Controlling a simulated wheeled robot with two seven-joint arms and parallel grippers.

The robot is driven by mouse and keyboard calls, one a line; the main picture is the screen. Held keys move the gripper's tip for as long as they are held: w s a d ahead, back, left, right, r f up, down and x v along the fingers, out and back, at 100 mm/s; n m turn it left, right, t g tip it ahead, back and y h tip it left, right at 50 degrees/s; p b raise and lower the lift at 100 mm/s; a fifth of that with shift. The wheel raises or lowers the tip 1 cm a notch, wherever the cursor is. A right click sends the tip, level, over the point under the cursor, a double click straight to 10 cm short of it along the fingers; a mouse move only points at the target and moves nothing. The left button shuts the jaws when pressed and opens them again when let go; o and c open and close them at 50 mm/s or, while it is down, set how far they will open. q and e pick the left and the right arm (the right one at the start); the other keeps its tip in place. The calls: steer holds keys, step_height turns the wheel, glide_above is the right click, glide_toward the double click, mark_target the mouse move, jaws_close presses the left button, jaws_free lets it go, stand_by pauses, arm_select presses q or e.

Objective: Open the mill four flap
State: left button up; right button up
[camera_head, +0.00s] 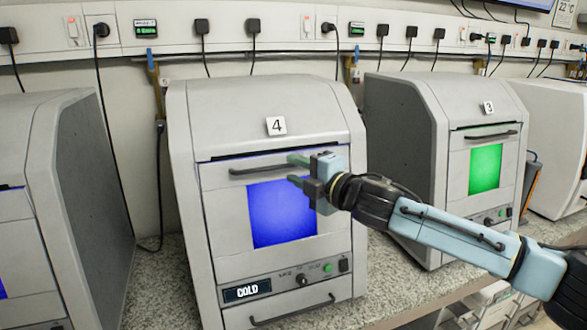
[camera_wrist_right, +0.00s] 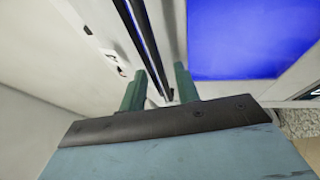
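Mill four (camera_head: 270,110) is the grey box with the "4" label at the centre of the head view. Its flap (camera_head: 222,205) looks closed, with a blue window (camera_head: 280,215) and a dark horizontal handle (camera_head: 262,170) near the top. My right gripper (camera_head: 292,170) is at the right part of the handle, one green finger above it and one below. In the right wrist view the fingers (camera_wrist_right: 160,85) stand apart, with the dark bar (camera_wrist_right: 148,45) running between them; I cannot tell whether they touch it. The left gripper is not in view.
Mill three (camera_head: 410,110), with a green window, stands to the right. Another grey mill (camera_head: 75,160) stands close on the left. The speckled counter (camera_head: 155,290) shows between them. Cables hang from the wall sockets behind.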

steer(key=shift+w+a, duration=0.45)
steer(key=shift+w, duration=0.05)
steer(key=shift+c, duration=0.2)
jaws_close()
